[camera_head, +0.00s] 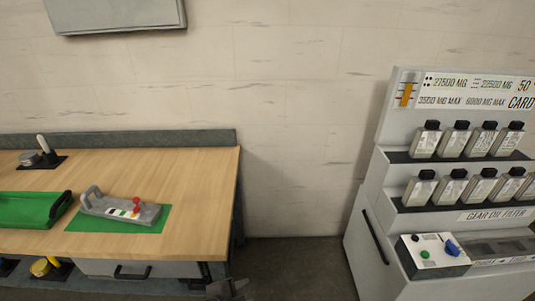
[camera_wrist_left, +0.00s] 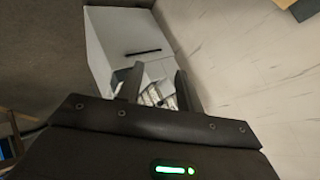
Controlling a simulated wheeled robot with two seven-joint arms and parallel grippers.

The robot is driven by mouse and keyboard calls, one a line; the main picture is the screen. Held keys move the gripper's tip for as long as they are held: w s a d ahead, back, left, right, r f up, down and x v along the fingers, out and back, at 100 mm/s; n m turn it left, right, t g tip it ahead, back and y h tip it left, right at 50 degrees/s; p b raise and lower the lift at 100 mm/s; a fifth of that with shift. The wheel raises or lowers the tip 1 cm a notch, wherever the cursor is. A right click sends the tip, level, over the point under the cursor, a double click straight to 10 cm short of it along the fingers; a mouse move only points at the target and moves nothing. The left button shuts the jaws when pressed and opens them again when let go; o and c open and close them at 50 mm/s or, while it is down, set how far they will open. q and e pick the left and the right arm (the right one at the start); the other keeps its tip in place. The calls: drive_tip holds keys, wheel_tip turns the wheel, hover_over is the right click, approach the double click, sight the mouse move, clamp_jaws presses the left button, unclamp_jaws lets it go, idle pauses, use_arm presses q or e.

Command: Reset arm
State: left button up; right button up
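My left gripper (camera_head: 228,289) shows at the bottom edge of the head view, low in front of the gap between the workbench and the shelf unit. In the left wrist view its two fingers (camera_wrist_left: 157,88) are spread apart. I see nothing held between them; the white shelf unit with its bottles lies far beyond them. A green light glows on the gripper's body. Most of my left arm is outside the head view. My right gripper is in neither view.
A wooden workbench (camera_head: 190,185) at left bears a green tray (camera_head: 30,209) and a grey device (camera_head: 118,208) on a green mat. A white shelf unit (camera_head: 372,215) with several bottles and a button box (camera_head: 432,256) stands at right. Open floor (camera_head: 295,265) lies between them.

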use_arm(q)
drive_tip(key=s+a+f+n+g+y, duration=0.2)
drive_tip(key=s+a+f+n+y, duration=0.1)
drive_tip(key=s+a+n, duration=0.5)
drive_tip(key=s+a+f+n+g+y, duration=0.2)
drive_tip(key=s+a+f+n+g, duration=0.15)
drive_tip(key=s+a+n, duration=0.55)
wheel_tip(320, 180, down, 31)
drive_tip(key=a+m+b, duration=0.2)
drive_tip(key=m+b, duration=0.1)
drive_tip(key=b, duration=0.3)
drive_tip(key=s+a+f+g+b, duration=0.1)
drive_tip(key=s+f+b, duration=0.1)
drive_tip(key=s+f, duration=0.6)
drive_tip(key=s+a+f+g+b, duration=0.1)
drive_tip(key=s+f+b, duration=0.1)
drive_tip(key=s+f, duration=0.6)
wheel_tip(320, 180, down, 5)
drive_tip(key=shift+s+a+r, duration=0.1)
drive_tip(key=shift+s+a, duration=0.15)
drive_tip(key=shift+s, duration=0.15)
